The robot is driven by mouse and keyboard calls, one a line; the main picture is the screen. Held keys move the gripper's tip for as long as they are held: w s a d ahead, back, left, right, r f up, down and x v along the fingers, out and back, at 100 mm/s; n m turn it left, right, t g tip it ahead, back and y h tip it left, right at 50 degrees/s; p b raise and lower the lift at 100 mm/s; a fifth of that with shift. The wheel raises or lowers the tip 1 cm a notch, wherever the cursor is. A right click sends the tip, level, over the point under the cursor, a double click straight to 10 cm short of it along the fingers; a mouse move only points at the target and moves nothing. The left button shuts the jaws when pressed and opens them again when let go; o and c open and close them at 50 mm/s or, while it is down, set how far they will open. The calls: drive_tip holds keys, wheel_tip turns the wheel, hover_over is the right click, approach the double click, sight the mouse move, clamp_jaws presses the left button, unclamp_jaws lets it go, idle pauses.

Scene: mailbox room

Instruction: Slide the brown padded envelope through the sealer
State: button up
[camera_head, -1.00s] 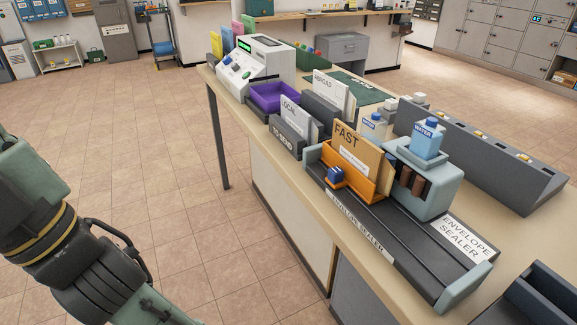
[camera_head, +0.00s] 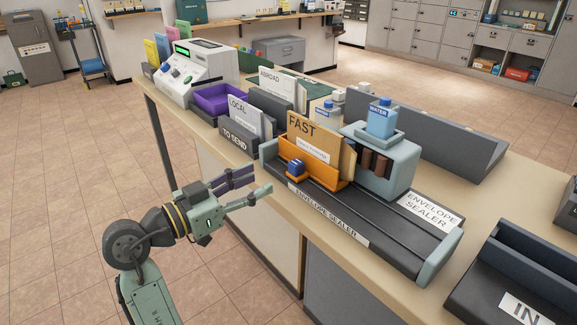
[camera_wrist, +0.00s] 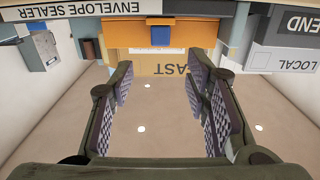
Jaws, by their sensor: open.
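A brown padded envelope (camera_head: 319,137) marked FAST stands upright in an orange holder (camera_head: 309,166) on the left part of the envelope sealer's dark track (camera_head: 375,220). The sealer's pale teal housing with dark brown rollers (camera_head: 378,165) is just right of the envelope. A small blue block (camera_head: 295,168) is on the front of the holder. My gripper (camera_head: 262,181) is open and empty, at the counter's front edge, in front of and left of the envelope and apart from it. In the wrist view, which is upside down, the envelope (camera_wrist: 165,68) shows beyond the open fingers.
LOCAL (camera_head: 240,113) and ABROAD holders stand to the left, with a purple tray (camera_head: 215,97). A dark IN tray (camera_head: 487,292) is at the right. The floor left of the counter is clear.

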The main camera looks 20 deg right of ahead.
sight(291, 164)
drive_tip(key=p+x, duration=0.3)
drive_tip(key=x, duration=0.7)
drive_tip(key=shift+d, duration=0.15)
clamp_jaws()
drive_tip(key=shift+w, duration=0.1)
idle(0.4)
